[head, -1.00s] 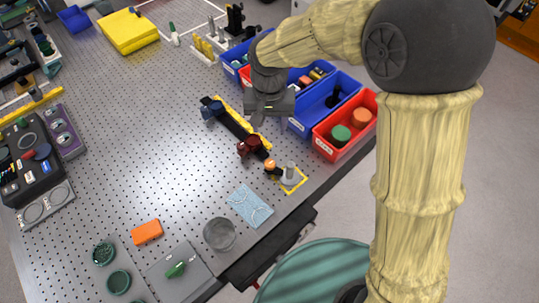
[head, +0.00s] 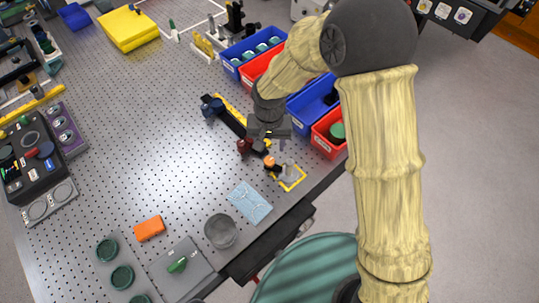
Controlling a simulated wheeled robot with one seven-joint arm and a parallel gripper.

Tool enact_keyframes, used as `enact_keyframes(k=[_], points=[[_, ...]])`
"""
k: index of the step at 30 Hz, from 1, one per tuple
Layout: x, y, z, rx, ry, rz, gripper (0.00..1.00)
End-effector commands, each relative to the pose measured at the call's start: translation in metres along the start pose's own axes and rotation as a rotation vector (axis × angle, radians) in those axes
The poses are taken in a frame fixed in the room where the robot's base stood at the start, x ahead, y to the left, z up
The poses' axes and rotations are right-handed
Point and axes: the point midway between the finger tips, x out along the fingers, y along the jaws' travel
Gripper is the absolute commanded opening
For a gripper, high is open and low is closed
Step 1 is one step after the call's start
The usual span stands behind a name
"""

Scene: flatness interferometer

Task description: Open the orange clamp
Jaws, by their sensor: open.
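The orange clamp (head: 270,161) is a small orange-topped piece at the right side of the perforated table. It sits beside a short grey post (head: 287,171) inside a yellow-outlined square. My gripper (head: 267,146) points down just above and behind the clamp in the picture. Its jaws are open, but the fingers are small and partly hidden. They look close to the clamp; I cannot tell whether they touch it. Whether the clamp is open or closed is too small to tell.
A dark rail with yellow edging and a blue mount (head: 212,107) and a dark red mount (head: 244,146) lies left of my gripper. Blue and red bins (head: 329,140) stand behind it. A light blue sheet (head: 250,202) and a round grey dish (head: 221,231) lie in front.

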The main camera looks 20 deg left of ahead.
Motion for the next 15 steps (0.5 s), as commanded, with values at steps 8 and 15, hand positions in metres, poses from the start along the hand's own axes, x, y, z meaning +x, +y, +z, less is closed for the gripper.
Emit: enact_keyframes(k=[8,15], points=[[0.043,0.0,0.001,-0.001,-0.004,0.002,0.52],[0.073,0.0,0.0,0.0,-0.002,0.001,0.52]])
